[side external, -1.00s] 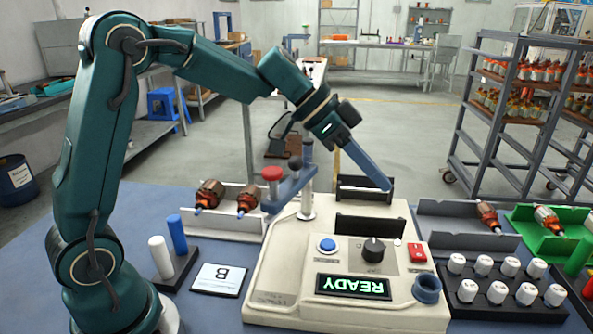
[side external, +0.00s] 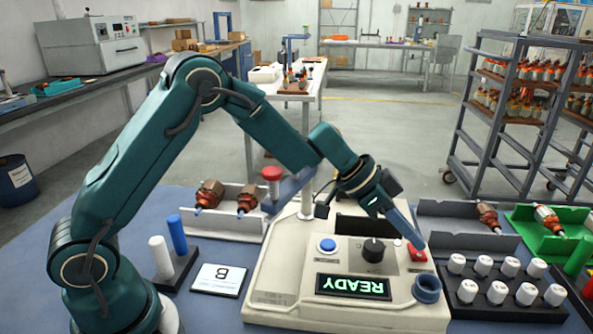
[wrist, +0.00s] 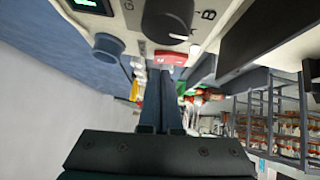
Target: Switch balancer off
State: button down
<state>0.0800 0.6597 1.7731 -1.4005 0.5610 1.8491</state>
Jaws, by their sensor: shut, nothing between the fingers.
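A red switch (side external: 417,253) sits at the panel's right, beside a black knob (side external: 373,250) and a blue button (side external: 327,245). My gripper (side external: 420,242) is shut and empty, angled down with its tips at the red switch. In the wrist view the tips of my gripper (wrist: 168,72) lie right against the red switch (wrist: 170,59) in the picture. I cannot tell whether they touch it.
A blue cup-like holder (side external: 427,289) stands just in front of the switch. A black tray (side external: 465,310) of several white caps lies to the right. Armatures sit in the white rack (side external: 250,222) at left and the green tray (side external: 525,220) at right.

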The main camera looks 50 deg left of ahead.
jog(key=shift+s+f, duration=0.1)
jog(key=shift+f, duration=0.3)
jog(key=shift+s+d+f, duration=0.1)
jog(key=shift+d+f, duration=0.05)
jog(key=shift+f, duration=0.2)
jog(key=shift+w+a+r, duration=0.2)
jog(key=shift+w+a, duration=0.4)
dwell(0.3)
